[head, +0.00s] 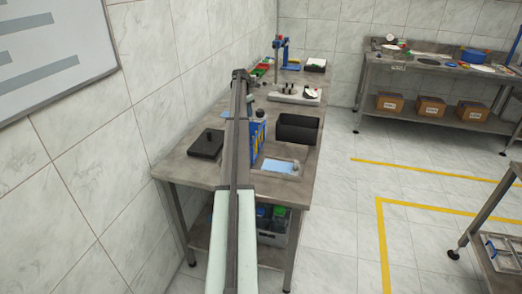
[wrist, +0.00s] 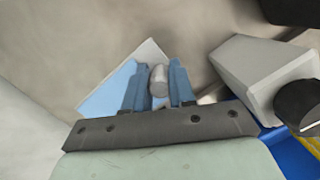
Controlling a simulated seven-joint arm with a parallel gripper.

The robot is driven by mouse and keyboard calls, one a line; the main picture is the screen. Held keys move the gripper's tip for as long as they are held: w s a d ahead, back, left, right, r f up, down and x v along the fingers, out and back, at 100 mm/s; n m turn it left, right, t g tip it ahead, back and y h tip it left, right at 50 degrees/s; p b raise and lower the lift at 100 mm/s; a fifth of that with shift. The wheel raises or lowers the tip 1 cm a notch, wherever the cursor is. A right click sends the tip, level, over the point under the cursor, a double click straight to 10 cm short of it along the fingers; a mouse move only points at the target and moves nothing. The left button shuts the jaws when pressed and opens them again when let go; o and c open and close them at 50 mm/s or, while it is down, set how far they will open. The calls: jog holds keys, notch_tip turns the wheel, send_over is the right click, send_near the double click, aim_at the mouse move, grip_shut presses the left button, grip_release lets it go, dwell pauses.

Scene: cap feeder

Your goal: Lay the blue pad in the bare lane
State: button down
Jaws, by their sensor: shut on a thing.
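In the wrist view the blue fingers of my gripper (wrist: 157,82) are shut on a short grey knob (wrist: 158,78). A light blue flat piece with a pale edge, which looks like the blue pad (wrist: 106,92), lies tilted in the picture behind the fingers. The fingers hide part of it. The knob seems to belong to it, but the join is hidden. In the head view my arm covers the gripper, so its place over the bench is unclear. I cannot make out the bare lane in either view.
A white device (head: 294,94) stands farther back. A grey block (wrist: 248,75) is close right of my gripper.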

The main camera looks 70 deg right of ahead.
jog(key=s+r+n, duration=0.1)
jog(key=s+r, duration=0.2)
jog(key=s, duration=0.6)
jog(key=s+d+r+n, duration=0.1)
jog(key=s+r, duration=0.2)
jog(key=s, duration=0.6)
jog(key=s+r+n, duration=0.1)
jog(key=s+r, duration=0.2)
jog(key=s, duration=0.5)
jog(key=m, duration=0.4)
send_over(301, 154)
jog(key=a, duration=0.1)
notch_tip(301, 154, down, 5)
jog(key=shift+w+f, duration=0.15)
jog(key=shift+f, duration=2.4)
jog(key=shift+w+f, duration=0.1)
jog(key=shift+f, duration=2.4)
jog(key=c, duration=0.9)
grip_release()
jog(key=shift+o, duration=0.2)
